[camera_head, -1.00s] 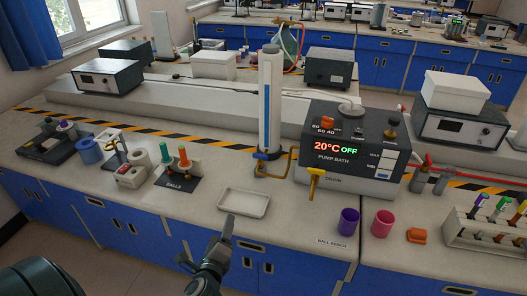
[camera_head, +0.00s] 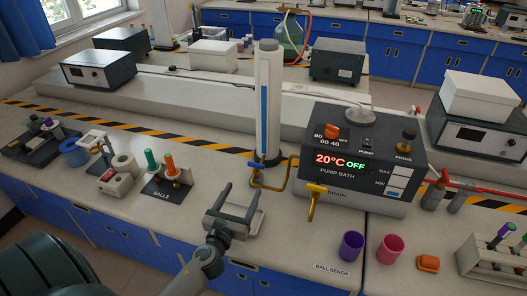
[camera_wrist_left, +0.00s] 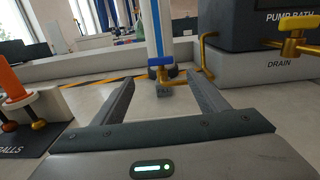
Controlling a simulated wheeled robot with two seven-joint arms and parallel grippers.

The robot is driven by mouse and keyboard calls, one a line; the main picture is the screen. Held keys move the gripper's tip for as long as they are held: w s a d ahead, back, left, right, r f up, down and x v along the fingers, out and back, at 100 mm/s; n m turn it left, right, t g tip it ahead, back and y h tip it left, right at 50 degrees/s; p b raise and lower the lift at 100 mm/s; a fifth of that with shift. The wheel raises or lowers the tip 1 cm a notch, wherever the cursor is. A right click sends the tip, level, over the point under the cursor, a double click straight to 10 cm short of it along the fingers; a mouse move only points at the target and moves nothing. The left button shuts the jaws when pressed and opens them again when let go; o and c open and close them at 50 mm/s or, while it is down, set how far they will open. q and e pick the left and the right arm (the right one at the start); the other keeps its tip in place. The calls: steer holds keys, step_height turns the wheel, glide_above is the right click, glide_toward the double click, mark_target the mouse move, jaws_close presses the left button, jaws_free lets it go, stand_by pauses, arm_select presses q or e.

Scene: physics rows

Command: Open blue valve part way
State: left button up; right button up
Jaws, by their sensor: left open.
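The blue valve (camera_head: 256,164) is a small blue handle at the foot of the tall white column (camera_head: 268,95), joined to a brass pipe. In the left wrist view the blue valve handle (camera_wrist_left: 161,61) lies straight ahead, beyond and between the fingertips. In the left wrist view both fingers of the gripper (camera_wrist_left: 159,88) stand wide apart. My right gripper is not in view.
The pump bath (camera_head: 368,160) stands right of the column, with a yellow drain tap (camera_head: 316,194) in front. A purple cup (camera_head: 351,246) and a pink cup (camera_head: 390,249) stand at the front right.

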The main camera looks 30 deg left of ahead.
mark_target(256, 167)
arm_select(q)
steer(key=shift+w, duration=0.15)
steer(key=shift+r, duration=0.1)
steer(key=shift+x, duration=0.8)
steer(key=p+x, duration=0.1)
steer(key=x, duration=1.4)
steer(key=shift+w+r, duration=0.1)
steer(key=shift+w, duration=0.3)
steer(key=c, duration=1.1)
